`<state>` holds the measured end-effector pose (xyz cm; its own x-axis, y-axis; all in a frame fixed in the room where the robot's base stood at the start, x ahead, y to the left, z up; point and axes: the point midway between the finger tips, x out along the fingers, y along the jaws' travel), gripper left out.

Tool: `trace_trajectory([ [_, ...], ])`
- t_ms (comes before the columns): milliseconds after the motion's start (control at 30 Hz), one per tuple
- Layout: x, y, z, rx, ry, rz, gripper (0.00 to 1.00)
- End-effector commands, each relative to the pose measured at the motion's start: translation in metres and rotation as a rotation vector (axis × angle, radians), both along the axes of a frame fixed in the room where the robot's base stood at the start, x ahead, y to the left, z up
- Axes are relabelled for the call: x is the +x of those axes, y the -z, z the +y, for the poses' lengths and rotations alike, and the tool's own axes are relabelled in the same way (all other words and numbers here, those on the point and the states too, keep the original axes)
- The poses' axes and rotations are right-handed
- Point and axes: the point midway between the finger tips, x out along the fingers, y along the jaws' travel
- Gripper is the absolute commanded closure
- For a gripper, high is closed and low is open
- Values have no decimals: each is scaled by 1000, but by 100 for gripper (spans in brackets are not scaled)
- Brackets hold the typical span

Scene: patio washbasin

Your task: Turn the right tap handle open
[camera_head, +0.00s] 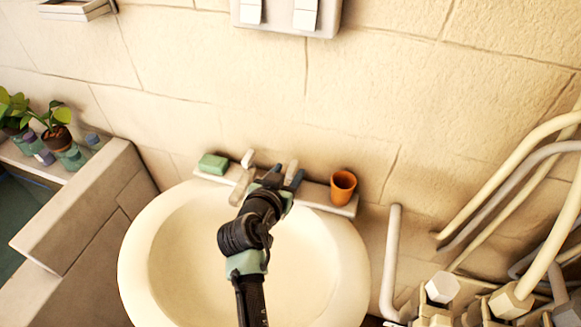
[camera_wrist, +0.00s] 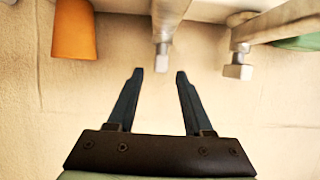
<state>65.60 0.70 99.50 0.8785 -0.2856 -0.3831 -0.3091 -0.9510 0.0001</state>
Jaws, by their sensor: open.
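The right tap handle (camera_head: 291,168) is a pale grey lever at the back of the white basin (camera_head: 140,262). In the wrist view the handle (camera_wrist: 168,22) points down the picture, its end lined up with the gap between my fingertips. My gripper (camera_head: 286,174) is open, with one dark blue finger on each side of the handle's end in the picture. In the wrist view the gripper (camera_wrist: 159,72) shows no clear contact with the handle. The tap spout (camera_head: 242,187) and left handle (camera_head: 248,158) are to the left. My arm hides part of the basin and tap base.
An orange cup (camera_head: 343,187) stands on the basin ledge right of the handle. A green soap block (camera_head: 213,164) lies at the ledge's left end. Pipes (camera_head: 392,255) stand at the right. Potted plants (camera_head: 56,137) stand on a low wall at the left.

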Motion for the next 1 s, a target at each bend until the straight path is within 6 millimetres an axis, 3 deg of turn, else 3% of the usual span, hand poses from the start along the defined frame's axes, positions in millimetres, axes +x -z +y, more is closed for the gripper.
trace_trajectory([
  [233,18,7,-6,0,1,-1,49],
  [600,21,9,-7,0,0,0,49],
  [900,21,9,-7,0,0,-1,100],
  [1000,21,9,-7,0,0,-1,100],
])
